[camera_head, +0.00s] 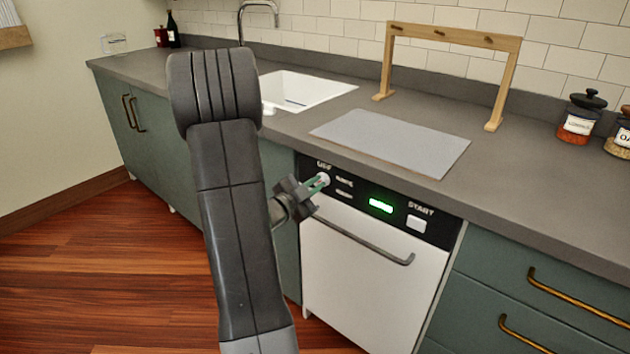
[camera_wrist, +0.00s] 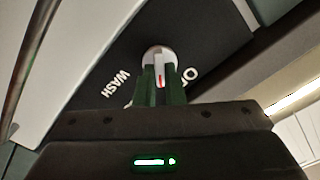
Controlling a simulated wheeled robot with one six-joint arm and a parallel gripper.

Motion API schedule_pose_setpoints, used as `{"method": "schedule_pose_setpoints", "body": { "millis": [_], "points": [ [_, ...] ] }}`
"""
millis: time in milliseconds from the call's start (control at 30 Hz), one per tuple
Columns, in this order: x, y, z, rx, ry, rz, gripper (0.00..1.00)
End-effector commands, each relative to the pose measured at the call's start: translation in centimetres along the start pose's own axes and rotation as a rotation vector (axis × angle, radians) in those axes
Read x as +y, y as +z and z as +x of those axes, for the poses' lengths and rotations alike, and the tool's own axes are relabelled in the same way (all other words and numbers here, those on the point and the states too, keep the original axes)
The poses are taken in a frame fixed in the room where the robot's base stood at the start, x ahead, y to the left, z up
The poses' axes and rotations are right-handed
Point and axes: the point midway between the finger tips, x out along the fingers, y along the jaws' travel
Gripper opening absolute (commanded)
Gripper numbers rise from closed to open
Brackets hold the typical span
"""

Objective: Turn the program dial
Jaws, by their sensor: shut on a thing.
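The program dial (camera_head: 323,178) is a small pale knob at the upper left of the dishwasher's black control panel (camera_head: 352,194). In the wrist view the dial (camera_wrist: 160,58) is whitish with a red mark, and labels reading "WASH" and part of "OFF" show beside it. My gripper (camera_head: 314,183) reaches the dial from the left, and its green fingers are shut on it. In the wrist view my gripper (camera_wrist: 162,84) has one finger on each side of the knob. The fingers hide part of the dial and labels.
The white dishwasher door (camera_head: 350,270) has a bar handle (camera_head: 365,240) just below the panel. A lit green display (camera_head: 381,206) and a START button (camera_head: 416,223) sit to the right. The counter (camera_head: 500,210) overhangs above, with a grey mat (camera_head: 390,141) on it.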

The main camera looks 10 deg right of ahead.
Motion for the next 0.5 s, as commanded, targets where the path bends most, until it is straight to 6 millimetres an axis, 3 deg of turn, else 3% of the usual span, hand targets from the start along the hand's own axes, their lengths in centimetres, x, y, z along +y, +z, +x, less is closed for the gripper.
{"method": "schedule_pose_setpoints", "body": {
  "millis": [500],
  "points": [
    [-0.25, -0.07, -0.04, -0.004, 0.001, -0.47, 0.0]
  ]
}}
